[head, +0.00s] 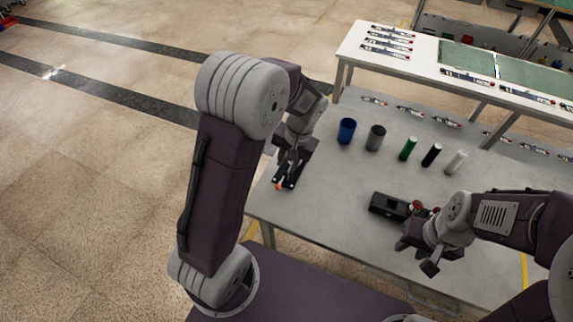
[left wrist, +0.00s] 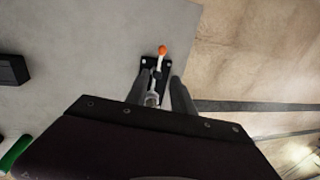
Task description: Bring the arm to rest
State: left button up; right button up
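My left gripper (head: 287,170) points down over the left end of the grey table (head: 330,185). Below it is a small black-based clamp (head: 279,185) with an orange tip. In the left wrist view, the two fingers (left wrist: 163,90) stand apart, and the clamp (left wrist: 160,65) shows between and beyond them. I cannot tell whether a finger touches it. My right gripper (head: 418,256) is near the table's front edge, with its fingers apart and nothing seen between them. It is close to a black box (head: 388,206) with red knobs at its right end.
A blue cup (head: 346,131), a grey cup (head: 375,138), and green (head: 408,148), black (head: 431,154) and white (head: 455,162) cylinders stand in a row on the table. A white bench (head: 425,68) with several tools stands behind. Open floor (head: 90,150) lies left.

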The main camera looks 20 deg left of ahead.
dwell(0.3)
pick_arm(q)
jog(key=s+d+n+t+h, duration=0.1)
jog(key=s+h, duration=0.1)
jog(key=s, duration=1)
jog(key=shift+s+d+r, duration=0.15)
jog(key=shift+s+d, duration=0.05)
jog(key=shift+s, duration=0.1)
